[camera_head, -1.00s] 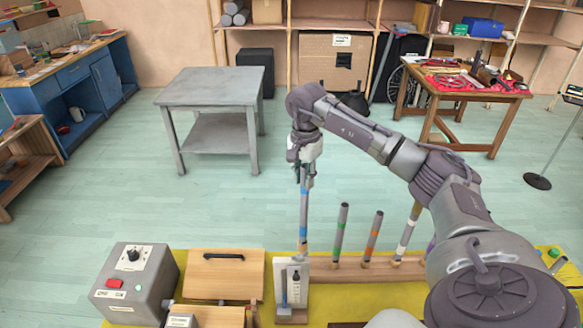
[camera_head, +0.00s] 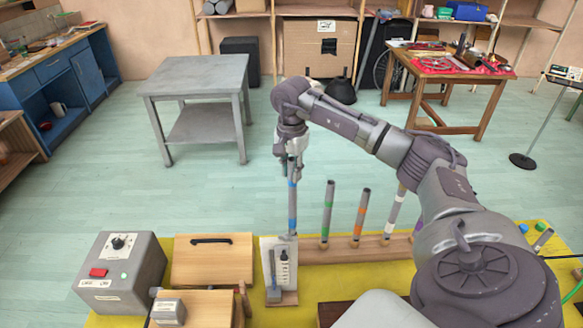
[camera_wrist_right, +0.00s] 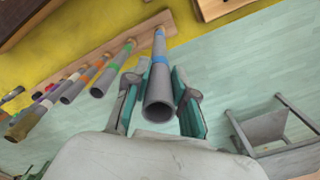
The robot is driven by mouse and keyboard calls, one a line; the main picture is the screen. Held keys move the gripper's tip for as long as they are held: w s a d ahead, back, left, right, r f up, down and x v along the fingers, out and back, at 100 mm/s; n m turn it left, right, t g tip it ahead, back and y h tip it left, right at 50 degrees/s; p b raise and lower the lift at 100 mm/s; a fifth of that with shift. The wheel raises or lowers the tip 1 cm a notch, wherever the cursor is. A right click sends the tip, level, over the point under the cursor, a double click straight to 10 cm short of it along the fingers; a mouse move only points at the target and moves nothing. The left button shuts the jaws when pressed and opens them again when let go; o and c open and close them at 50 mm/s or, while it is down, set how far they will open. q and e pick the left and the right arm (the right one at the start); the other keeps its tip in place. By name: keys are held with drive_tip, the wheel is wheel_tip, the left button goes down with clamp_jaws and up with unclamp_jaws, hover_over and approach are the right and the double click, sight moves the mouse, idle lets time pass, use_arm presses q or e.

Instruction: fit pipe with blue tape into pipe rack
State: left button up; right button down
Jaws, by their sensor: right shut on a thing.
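My right gripper (camera_head: 291,168) is shut on the grey pipe with blue tape (camera_head: 292,208) and holds it upright. In the right wrist view the pipe (camera_wrist_right: 159,88) lies between the two fingers (camera_wrist_right: 159,103), its open end toward the camera and a blue band partway along. Its lower end is at the left end of the wooden pipe rack (camera_head: 340,255). A white board partly hides that spot in the head view, so I cannot tell whether the pipe is seated. The rack also shows in the wrist view (camera_wrist_right: 120,48). My left gripper is not in view.
The pipes with green (camera_head: 327,212), orange (camera_head: 361,217) and white (camera_head: 396,212) tape stand in the rack to the right. A white board with tools (camera_head: 283,268) stands in front of its left end. A grey control box (camera_head: 122,272) and wooden boxes (camera_head: 212,265) are farther left.

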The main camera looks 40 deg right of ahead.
sight(291, 183)
drive_tip(key=shift+f, duration=0.55)
use_arm(q)
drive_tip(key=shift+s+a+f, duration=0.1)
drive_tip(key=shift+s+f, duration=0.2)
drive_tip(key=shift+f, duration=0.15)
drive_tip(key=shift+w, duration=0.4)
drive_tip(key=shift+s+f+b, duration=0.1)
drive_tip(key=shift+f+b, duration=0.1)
drive_tip(key=shift+b, duration=0.2)
use_arm(e)
drive_tip(key=shift+f, duration=0.15)
use_arm(q)
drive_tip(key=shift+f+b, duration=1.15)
drive_tip(key=shift+b, duration=0.05)
use_arm(e)
drive_tip(key=shift+f, duration=1.65)
drive_tip(key=c, duration=0.9)
unclamp_jaws()
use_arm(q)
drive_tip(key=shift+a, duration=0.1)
use_arm(e)
drive_tip(key=shift+r, duration=0.1)
wheel_tip(291, 183, up, 12)
drive_tip(key=shift+f, duration=0.1)
